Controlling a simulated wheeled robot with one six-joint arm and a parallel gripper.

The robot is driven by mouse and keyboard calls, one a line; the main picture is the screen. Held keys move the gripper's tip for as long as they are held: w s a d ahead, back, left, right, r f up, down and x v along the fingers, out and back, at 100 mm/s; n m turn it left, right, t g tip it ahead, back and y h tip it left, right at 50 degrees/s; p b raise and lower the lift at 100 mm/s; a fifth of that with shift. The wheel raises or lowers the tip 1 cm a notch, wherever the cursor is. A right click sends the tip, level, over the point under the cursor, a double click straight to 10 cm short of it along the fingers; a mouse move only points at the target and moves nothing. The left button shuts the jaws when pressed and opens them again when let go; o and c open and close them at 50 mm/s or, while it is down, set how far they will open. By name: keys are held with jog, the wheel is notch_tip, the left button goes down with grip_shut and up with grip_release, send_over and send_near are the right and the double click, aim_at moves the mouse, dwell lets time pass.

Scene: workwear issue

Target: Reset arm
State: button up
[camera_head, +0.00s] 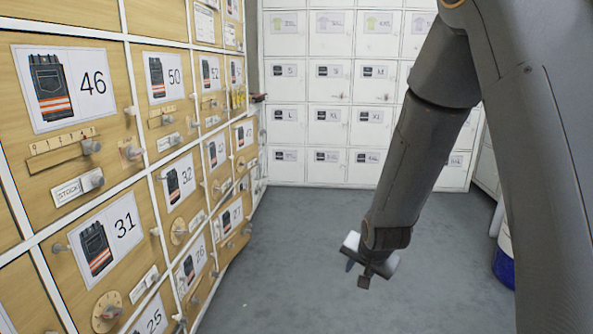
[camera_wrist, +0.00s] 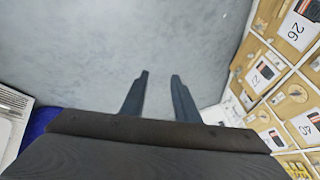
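My arm reaches down on the right side of the head view, over open floor. My gripper (camera_head: 358,266) hangs low in front of the white lockers, with nothing visible near its tip. In the wrist view my gripper (camera_wrist: 158,82) shows two dark fingers with a clear gap between them. Only grey floor (camera_wrist: 120,40) shows between and beyond the fingers. The gripper is open, empty and apart from all the lockers.
Wooden lockers (camera_head: 90,160) with trouser labels, numbers, knobs and sliders line the left. White lockers (camera_head: 345,60) stand at the back. A white and blue container (camera_head: 503,262) stands at the right, partly behind my arm. The grey floor (camera_head: 290,270) between is clear.

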jog(key=s+a+r+n+g+y, duration=0.1)
jog(key=s+a+r+n+g, duration=0.1)
jog(key=s+a+r+n, duration=0.4)
jog(key=s+a+r+n+g, duration=0.1)
jog(key=s+a, duration=0.8)
jog(key=s, duration=0.1)
jog(key=s+a+r+n+g, duration=0.2)
jog(key=s+n, duration=0.1)
jog(key=s, duration=0.5)
jog(key=s+a+r+n+g, duration=0.1)
jog(key=s+r+n, duration=0.2)
jog(key=s, duration=0.5)
jog(key=d+r+m+p, duration=0.3)
jog(key=d+r+p, duration=0.7)
jog(key=r+p, duration=0.3)
jog(key=s+d+r+m+h+p, duration=0.1)
jog(key=d+r+m+p, duration=0.2)
jog(key=d+r+p, duration=0.7)
notch_tip(320, 180, up, 3)
jog(key=p, duration=0.8)
jog(key=shift+s+d+r, duration=0.15)
jog(key=shift+d+r, duration=0.05)
jog(key=shift+d, duration=0.05)
